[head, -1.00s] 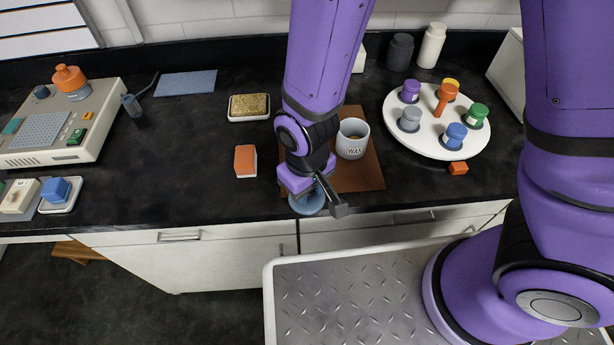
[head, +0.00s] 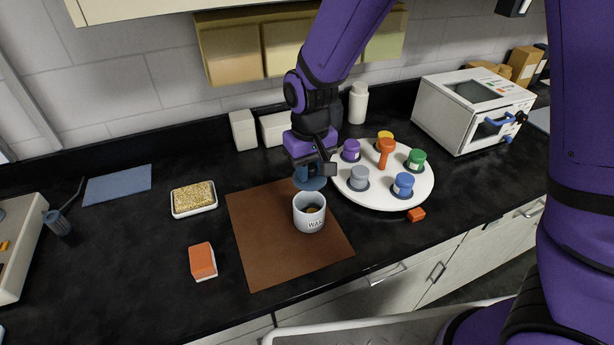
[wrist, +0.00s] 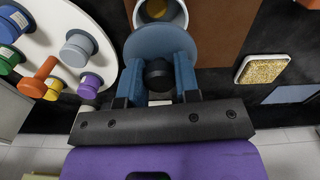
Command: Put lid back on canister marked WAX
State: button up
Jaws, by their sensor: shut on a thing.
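The white canister marked WAX (head: 310,222) stands upright and open on the brown mat (head: 265,245), with something dark and yellowish inside. Its rim shows at the top of the wrist view (wrist: 176,8). My gripper (head: 311,172) is just behind the canister in the head view. It is shut on the round blue-grey lid (head: 314,184). In the wrist view my gripper (wrist: 158,72) has its two blue fingers on either side of the lid's dark knob, with the lid disc (wrist: 160,40) beyond. The lid is apart from the canister's opening; its exact height is unclear.
A white turntable (head: 420,190) with coloured-capped pots stands close to the right of my gripper. An orange block (head: 203,262) and a sponge dish (head: 194,212) lie left of the mat. White containers (head: 243,130) stand behind. The mat's left part is clear.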

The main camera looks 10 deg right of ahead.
jog(key=shift+f, duration=3)
jog(key=shift+f, duration=0.15)
jog(key=o, duration=1.5)
jog(key=shift+r, duration=3.5)
